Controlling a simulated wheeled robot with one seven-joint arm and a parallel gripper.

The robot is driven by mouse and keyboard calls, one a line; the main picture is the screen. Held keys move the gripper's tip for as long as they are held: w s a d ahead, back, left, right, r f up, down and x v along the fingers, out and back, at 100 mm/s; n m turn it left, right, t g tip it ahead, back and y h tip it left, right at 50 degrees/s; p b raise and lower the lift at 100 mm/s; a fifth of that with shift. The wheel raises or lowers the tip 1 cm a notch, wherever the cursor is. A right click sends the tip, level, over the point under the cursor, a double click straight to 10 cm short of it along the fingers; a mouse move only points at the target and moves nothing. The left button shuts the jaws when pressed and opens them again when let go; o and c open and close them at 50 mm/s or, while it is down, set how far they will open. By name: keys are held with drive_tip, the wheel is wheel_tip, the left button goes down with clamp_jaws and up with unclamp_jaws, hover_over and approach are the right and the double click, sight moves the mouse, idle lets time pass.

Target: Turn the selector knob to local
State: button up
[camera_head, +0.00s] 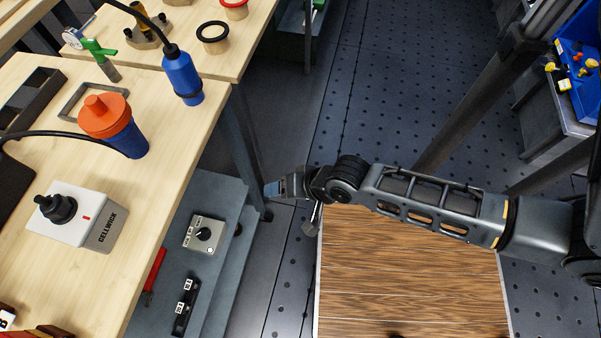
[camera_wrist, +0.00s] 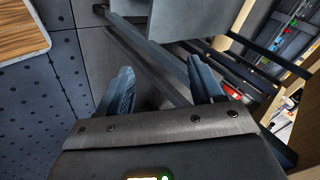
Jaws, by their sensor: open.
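A grey box with a round black selector knob (camera_head: 204,234) sits on the lower grey shelf below the workbench, in the head view. A white pointer mark shows on the knob, but the label text is too small to read. My gripper (camera_head: 292,203) is to the right of the box, out over the floor beside the shelf, apart from the knob. In the wrist view my gripper (camera_wrist: 162,87) has its two fingers spread with nothing between them. I cannot make out the knob in the wrist view.
A white CELLWICK box (camera_head: 78,215) with a black knob stands on the workbench. A black switch block (camera_head: 185,307) and a red-handled tool (camera_head: 154,270) lie on the lower shelf. The bench edge overhangs this shelf. A wooden floor panel (camera_head: 410,280) lies under my arm.

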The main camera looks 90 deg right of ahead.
drive_tip(key=shift+s+d+r+n, duration=0.15)
drive_tip(key=shift+s+r+n, duration=0.25)
drive_tip(key=shift+s+r, duration=0.2)
drive_tip(key=s+a+r+n+t, duration=0.1)
drive_tip(key=a+r+n+t, duration=0.1)
drive_tip(key=r+n, duration=0.3)
drive_tip(key=s+a+r+n+t+y, duration=0.1)
drive_tip(key=s+a+r+n+t, duration=0.1)
drive_tip(key=r, duration=1)
drive_tip(key=s+a+r+n+t+y, duration=0.1)
drive_tip(key=s+a+r+n+t, duration=0.1)
drive_tip(key=a+r+n, duration=0.3)
wheel_tip(320, 180, up, 4)
drive_tip(key=n+t, duration=0.1)
drive_tip(key=n, duration=0.2)
drive_tip(key=shift+s+t, duration=0.15)
drive_tip(key=shift+t, duration=0.15)
